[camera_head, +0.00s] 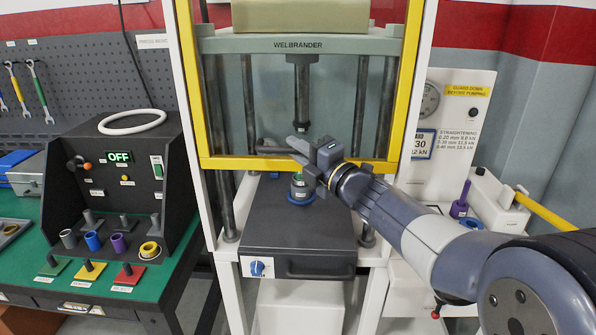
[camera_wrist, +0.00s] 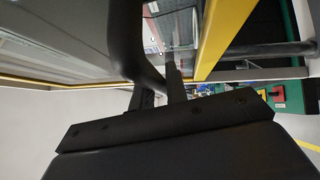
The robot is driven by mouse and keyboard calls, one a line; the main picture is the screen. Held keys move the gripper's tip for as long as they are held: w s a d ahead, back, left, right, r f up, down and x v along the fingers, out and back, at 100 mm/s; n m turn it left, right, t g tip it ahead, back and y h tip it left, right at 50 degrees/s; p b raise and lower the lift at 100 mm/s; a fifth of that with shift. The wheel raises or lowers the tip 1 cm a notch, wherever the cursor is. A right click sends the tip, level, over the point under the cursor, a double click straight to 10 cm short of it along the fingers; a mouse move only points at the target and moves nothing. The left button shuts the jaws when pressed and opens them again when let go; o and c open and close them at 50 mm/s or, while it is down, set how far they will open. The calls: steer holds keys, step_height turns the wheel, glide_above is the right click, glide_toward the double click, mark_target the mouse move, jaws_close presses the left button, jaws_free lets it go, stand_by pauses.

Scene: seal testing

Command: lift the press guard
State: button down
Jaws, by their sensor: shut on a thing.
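The press guard is a clear panel in a yellow frame (camera_head: 225,163), upright on the front of the press. Its lower edge stands above the dark drawer unit, with a gap beneath. A dark bar handle (camera_head: 272,150) runs along its lower edge. My gripper (camera_head: 298,147) is at this handle, shut on it. In the wrist view the dark curved handle (camera_wrist: 124,45) passes at the fingers (camera_wrist: 162,92), and the yellow frame (camera_wrist: 218,38) shows beyond. My gripper hides part of the handle and lower frame.
Below the guard is a dark drawer unit (camera_head: 290,222) with a blue ring and small cylinder (camera_head: 300,188) on top. A black OFF panel (camera_head: 120,190) stands on the green bench at left. A white gauge panel (camera_head: 447,135) and yellow lever (camera_head: 540,212) are at right.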

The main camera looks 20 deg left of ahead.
mark_target(299, 124)
step_height(299, 124, up, 6)
steer(key=shift+f+p, duration=0.1)
steer(key=shift+p, duration=1.1)
steer(key=c, duration=1.4)
jaws_free()
steer(key=b+v, duration=0.2)
steer(key=v, duration=0.9)
steer(key=shift+b, duration=0.4)
steer(key=shift+w+a, duration=0.1)
steer(key=shift+a, duration=0.1)
